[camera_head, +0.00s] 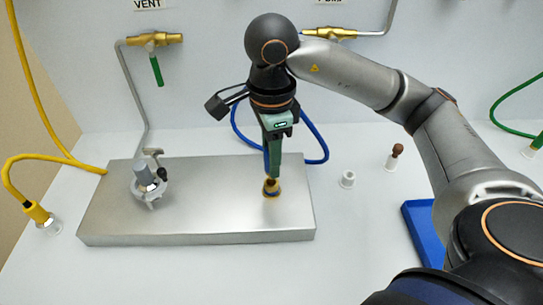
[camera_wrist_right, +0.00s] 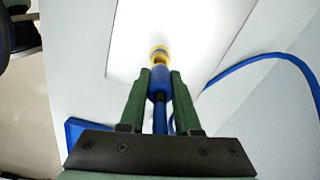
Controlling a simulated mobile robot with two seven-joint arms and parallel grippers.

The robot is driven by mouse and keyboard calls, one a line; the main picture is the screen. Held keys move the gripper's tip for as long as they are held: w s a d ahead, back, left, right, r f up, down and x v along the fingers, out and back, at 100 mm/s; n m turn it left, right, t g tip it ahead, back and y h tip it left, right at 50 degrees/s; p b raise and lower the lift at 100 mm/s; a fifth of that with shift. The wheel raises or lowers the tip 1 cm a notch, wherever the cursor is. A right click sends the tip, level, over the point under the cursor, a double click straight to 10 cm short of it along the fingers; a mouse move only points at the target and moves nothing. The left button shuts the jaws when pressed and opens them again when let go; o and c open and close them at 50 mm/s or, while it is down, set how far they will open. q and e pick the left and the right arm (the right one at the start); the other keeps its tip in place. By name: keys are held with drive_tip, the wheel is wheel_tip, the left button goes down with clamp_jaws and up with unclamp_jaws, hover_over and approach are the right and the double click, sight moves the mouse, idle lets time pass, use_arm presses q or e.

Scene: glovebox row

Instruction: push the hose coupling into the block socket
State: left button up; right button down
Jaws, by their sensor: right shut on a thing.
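The metal block (camera_head: 200,222) is a flat silver slab on the white bench in the head view; its pale top also shows in the wrist view (camera_wrist_right: 135,45). Its socket (camera_head: 271,188) is a brass-yellow ring near the right end, also in the wrist view (camera_wrist_right: 159,52). My right gripper (camera_head: 272,172) points down over the socket. In the wrist view its green fingers (camera_wrist_right: 157,85) are shut on the blue hose coupling (camera_wrist_right: 160,80), whose tip meets the yellow ring. How deep it sits is unclear. The blue hose (camera_head: 316,140) loops behind the gripper. My left gripper is not in view.
A grey clamp-like fitting (camera_head: 147,182) stands on the block's left part. A yellow hose connector (camera_head: 38,213) is at far left. A white cup (camera_head: 347,179), a brown-topped peg (camera_head: 396,155) and a blue tray (camera_head: 416,225) lie to the right. Brass valves line the wall.

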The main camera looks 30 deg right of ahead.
idle(0.6)
drive_tip(key=shift+f+b, duration=0.4)
drive_tip(key=shift+b, duration=0.05)
drive_tip(key=shift+f+b, duration=1.2)
drive_tip(key=shift+b, duration=0.05)
drive_tip(key=c, duration=0.5)
unclamp_jaws()
drive_tip(key=shift+c, duration=0.2)
